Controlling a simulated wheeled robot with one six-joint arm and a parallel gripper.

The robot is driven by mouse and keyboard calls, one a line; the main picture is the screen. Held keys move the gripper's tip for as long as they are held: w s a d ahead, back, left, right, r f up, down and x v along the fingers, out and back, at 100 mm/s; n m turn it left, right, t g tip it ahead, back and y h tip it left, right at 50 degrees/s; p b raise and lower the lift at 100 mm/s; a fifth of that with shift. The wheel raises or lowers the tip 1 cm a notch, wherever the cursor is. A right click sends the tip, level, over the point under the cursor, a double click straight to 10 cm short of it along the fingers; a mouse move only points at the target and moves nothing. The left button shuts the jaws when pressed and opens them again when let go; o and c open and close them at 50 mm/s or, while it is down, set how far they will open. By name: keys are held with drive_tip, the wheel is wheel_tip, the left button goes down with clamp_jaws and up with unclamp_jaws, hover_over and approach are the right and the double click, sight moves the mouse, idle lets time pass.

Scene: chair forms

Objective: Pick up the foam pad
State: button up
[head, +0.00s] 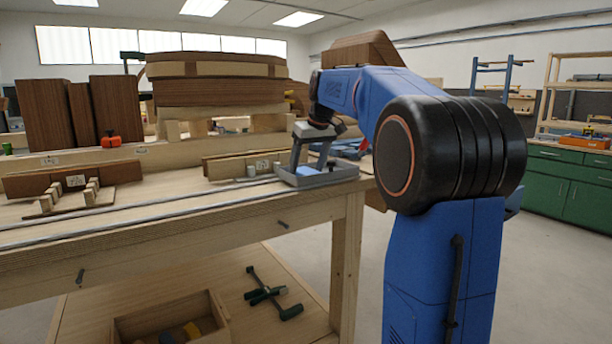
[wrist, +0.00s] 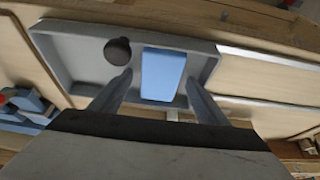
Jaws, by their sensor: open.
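The foam pad (wrist: 162,74) is a light blue block lying in a shallow grey tray (wrist: 75,55). In the head view the pad (head: 306,171) shows only as a small blue patch in the tray (head: 335,175) at the right end of the workbench. My gripper (wrist: 160,82) is open, with one finger on each side of the pad in the wrist view. In the head view my gripper (head: 308,165) points down over the tray. I cannot tell whether the fingers touch the pad.
A dark round thing (wrist: 118,50) lies in the tray left of the pad. The tray's raised walls surround both. A metal rail (head: 150,210) runs along the bench (head: 200,238). Wooden blocks with labels (head: 75,181) stand to the left, and large curved wooden forms (head: 215,80) stand behind.

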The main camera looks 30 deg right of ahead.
drive_tip(key=shift+f, duration=0.1)
drive_tip(key=c, duration=1.1)
